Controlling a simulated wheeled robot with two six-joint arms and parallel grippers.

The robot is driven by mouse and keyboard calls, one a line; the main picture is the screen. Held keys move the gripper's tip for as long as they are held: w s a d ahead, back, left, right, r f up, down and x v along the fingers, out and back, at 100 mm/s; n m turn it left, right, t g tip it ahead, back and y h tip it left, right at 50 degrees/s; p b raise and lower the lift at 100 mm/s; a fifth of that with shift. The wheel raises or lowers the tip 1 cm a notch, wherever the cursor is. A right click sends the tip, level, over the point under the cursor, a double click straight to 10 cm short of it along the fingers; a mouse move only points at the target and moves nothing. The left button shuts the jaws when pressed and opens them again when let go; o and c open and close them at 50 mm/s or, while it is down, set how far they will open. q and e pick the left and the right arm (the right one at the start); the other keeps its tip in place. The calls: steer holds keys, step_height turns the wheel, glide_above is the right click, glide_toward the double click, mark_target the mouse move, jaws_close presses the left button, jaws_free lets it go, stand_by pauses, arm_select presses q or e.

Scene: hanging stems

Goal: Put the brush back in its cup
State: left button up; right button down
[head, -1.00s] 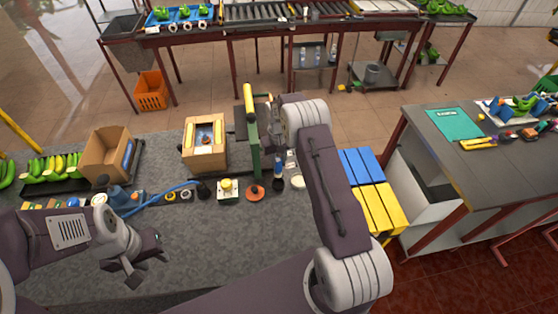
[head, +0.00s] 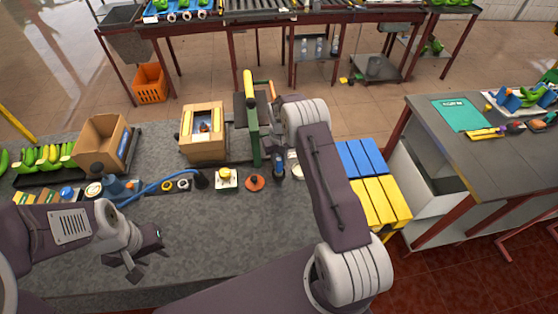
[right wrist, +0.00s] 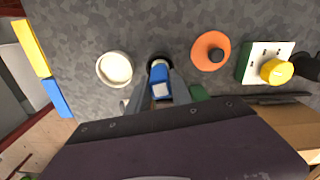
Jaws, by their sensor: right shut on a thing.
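My right gripper (right wrist: 160,98) is shut on the blue brush (right wrist: 160,88), above the grey table. A dark round shape (right wrist: 158,64) shows at the brush's far end in the right wrist view. I cannot tell whether it is the cup's rim or part of the brush. A white round pot (right wrist: 114,68) with a pale inside stands beside it, apart from the brush. My left gripper (head: 134,262) is open and empty over the table's left part.
An orange disc with a black knob (right wrist: 211,51) and a yellow button box (right wrist: 272,67) stand beside the brush. The table's front is clear.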

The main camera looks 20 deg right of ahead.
steer(key=shift+f+b, duration=0.5)
steer(key=shift+f, duration=0.05)
stand_by(0.8)
steer(key=c, duration=0.7)
jaws_free()
steer(key=shift+r, duration=0.25)
steer(key=shift+r+p, duration=0.95)
steer(key=shift+r, duration=0.25)
steer(key=shift+r, duration=0.15)
steer(key=shift+r+p, duration=1.95)
steer(key=shift+r, duration=1.05)
